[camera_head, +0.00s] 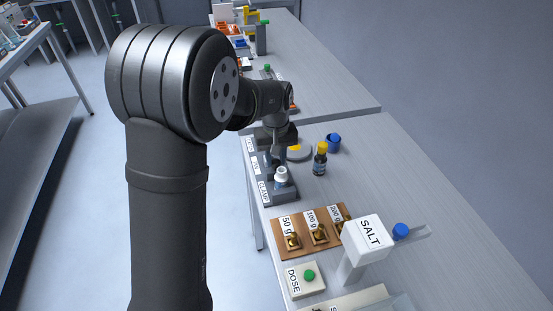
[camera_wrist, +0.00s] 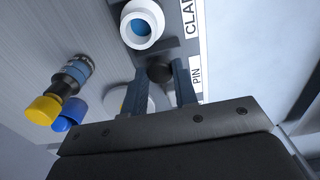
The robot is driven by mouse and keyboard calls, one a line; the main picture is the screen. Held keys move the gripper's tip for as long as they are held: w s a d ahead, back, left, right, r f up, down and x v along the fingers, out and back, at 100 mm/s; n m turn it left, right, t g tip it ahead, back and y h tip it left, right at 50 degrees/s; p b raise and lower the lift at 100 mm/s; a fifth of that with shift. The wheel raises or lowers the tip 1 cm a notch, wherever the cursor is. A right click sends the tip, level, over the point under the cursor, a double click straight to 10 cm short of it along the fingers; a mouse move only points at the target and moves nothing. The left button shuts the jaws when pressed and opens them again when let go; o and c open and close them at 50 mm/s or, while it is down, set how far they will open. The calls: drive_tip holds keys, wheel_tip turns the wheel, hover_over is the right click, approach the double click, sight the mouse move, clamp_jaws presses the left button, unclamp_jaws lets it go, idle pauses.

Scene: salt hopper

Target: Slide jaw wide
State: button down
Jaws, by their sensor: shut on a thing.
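The clamp fixture (camera_head: 283,193) is a grey block near the bench's left edge, with white labels reading CLAMP (camera_head: 264,192) and PIN (camera_wrist: 196,76). A white round-mouthed piece (camera_wrist: 142,24) with a blue inside stands at the clamp; it also shows in the head view (camera_head: 281,175). My gripper (camera_wrist: 160,71) has its two fingers on either side of a dark round knob (camera_wrist: 159,72) beside the PIN label and is shut on it. In the head view my wrist hides most of the knob and the fingertips, and I cannot make out the jaw's opening.
A dark bottle with a yellow cap (camera_head: 320,160), a blue cup-like piece (camera_head: 333,143) and a grey round disc (camera_head: 299,153) stand right of the fixture. Nearer are a wooden weight tray (camera_head: 281,255), the white SALT hopper (camera_head: 366,238) and a DOSE button box (camera_head: 303,287).

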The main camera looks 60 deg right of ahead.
sight(275, 160)
drive_tip(key=c, duration=1.1)
unclamp_jaws()
drive_tip(key=shift+w+d, duration=0.15)
drive_tip(key=shift+w, duration=0.05)
drive_tip(key=shift+c, duration=0.2)
wheel_tip(275, 160, up, 18)
drive_tip(key=shift+f, duration=0.2)
drive_tip(key=shift+f, duration=0.1)
wheel_tip(275, 160, down, 17)
drive_tip(key=shift+f, duration=0.2)
drive_tip(key=shift+s, duration=0.15)
drive_tip(key=shift+r, duration=0.1)
